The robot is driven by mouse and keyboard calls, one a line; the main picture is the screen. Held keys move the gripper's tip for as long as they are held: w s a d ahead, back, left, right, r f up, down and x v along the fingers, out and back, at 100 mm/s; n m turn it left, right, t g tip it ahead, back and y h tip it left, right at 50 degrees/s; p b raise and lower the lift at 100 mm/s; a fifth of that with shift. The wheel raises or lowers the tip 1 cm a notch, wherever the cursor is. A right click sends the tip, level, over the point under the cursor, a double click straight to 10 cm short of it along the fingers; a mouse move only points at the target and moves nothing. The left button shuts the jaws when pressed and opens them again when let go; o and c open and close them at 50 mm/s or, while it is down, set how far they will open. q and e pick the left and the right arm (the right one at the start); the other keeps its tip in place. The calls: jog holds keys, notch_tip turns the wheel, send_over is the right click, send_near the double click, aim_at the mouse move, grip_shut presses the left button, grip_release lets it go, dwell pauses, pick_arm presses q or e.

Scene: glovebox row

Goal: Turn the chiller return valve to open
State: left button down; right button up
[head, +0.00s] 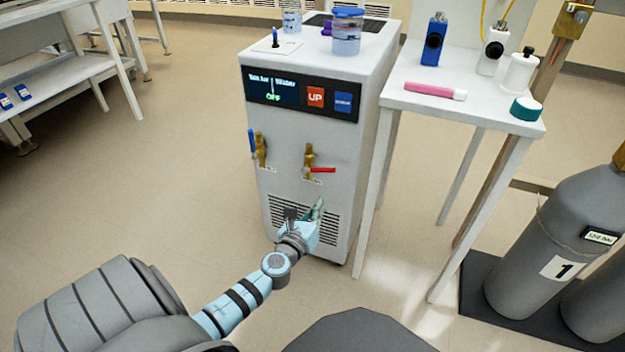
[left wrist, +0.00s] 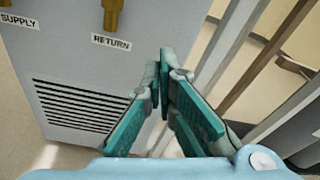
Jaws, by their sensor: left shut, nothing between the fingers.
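The chiller (head: 285,200) is a white cabinet with a dark display in the head view. Its return valve (head: 309,157) is brass, with a red lever (head: 320,170) lying level and pointing right. To its left is the supply valve (head: 261,150), with a blue lever (head: 252,143) standing upright. My left gripper (head: 318,208) is shut and empty, below the return valve in front of the vent grille. In the left wrist view the gripper (left wrist: 165,75) is right of the RETURN label (left wrist: 111,42). Only the lower brass of the return valve (left wrist: 113,12) shows there; its lever is out of frame. My right gripper is not in view.
A white side table (head: 470,95) with bottles and a pink tube (head: 430,90) stands right of the chiller. Its legs are close to the chiller's side. Grey gas cylinders (head: 550,240) stand at the right. The floor left of the chiller is clear.

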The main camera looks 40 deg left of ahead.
aim_at(318, 170)
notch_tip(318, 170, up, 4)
jog(key=b, duration=0.2)
pick_arm(q)
jog(key=w+a+r+p, duration=0.2)
jog(key=w+a+p, duration=0.1)
jog(key=w, duration=0.2)
jog(key=shift+w+r, duration=0.35)
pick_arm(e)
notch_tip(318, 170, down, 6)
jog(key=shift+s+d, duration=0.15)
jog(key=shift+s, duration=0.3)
pick_arm(q)
jog(key=shift+r+p, duration=0.15)
jog(key=shift+p, duration=0.15)
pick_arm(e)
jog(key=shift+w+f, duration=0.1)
pick_arm(q)
jog(key=shift+d+r, duration=0.1)
jog(key=shift+r, duration=0.1)
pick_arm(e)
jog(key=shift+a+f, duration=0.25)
